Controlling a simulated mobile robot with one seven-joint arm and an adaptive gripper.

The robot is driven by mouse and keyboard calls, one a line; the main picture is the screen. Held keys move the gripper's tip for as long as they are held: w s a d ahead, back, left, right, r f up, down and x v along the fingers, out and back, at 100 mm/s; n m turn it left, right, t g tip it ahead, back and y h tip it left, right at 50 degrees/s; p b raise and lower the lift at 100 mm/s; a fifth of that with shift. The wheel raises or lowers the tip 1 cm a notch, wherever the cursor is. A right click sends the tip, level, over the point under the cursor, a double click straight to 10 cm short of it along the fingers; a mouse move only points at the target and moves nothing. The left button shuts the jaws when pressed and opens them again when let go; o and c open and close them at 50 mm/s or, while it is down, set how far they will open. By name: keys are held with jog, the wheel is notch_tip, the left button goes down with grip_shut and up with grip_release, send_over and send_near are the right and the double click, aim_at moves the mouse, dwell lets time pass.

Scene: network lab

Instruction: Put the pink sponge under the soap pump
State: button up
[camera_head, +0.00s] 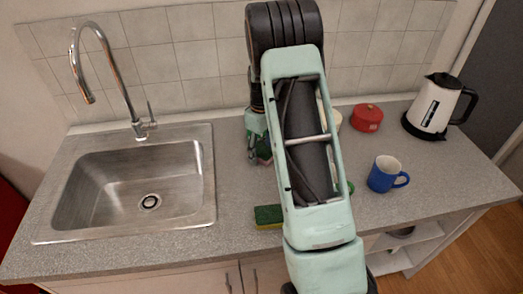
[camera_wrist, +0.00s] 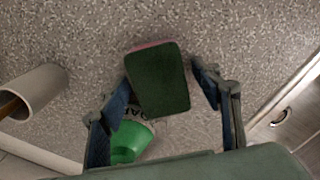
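The pink sponge (camera_wrist: 160,82) shows in the wrist view with its dark green pad facing the camera and a thin pink edge along one end. My gripper (camera_wrist: 163,82) is open around it; a gap shows at the right finger, and contact at the left finger cannot be told. A green item (camera_wrist: 131,140) with partly hidden lettering, likely the soap pump, is beside the left finger in the wrist view. In the head view my gripper (camera_head: 255,155) is over the counter right of the sink, with a pinkish patch by its tips. My arm hides much there.
A green-and-yellow sponge (camera_head: 268,216) lies near the counter's front edge. The sink (camera_head: 140,190) is left. A blue mug (camera_head: 384,176), red pot (camera_head: 367,117) and kettle (camera_head: 436,104) stand right. A pale cylinder (camera_wrist: 38,92) is left in the wrist view.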

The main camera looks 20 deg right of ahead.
jog(key=shift+r, duration=0.1)
notch_tip(320, 180, up, 12)
jog(key=shift+r+b, duration=0.1)
jog(key=shift+b, duration=0.4)
dwell(0.4)
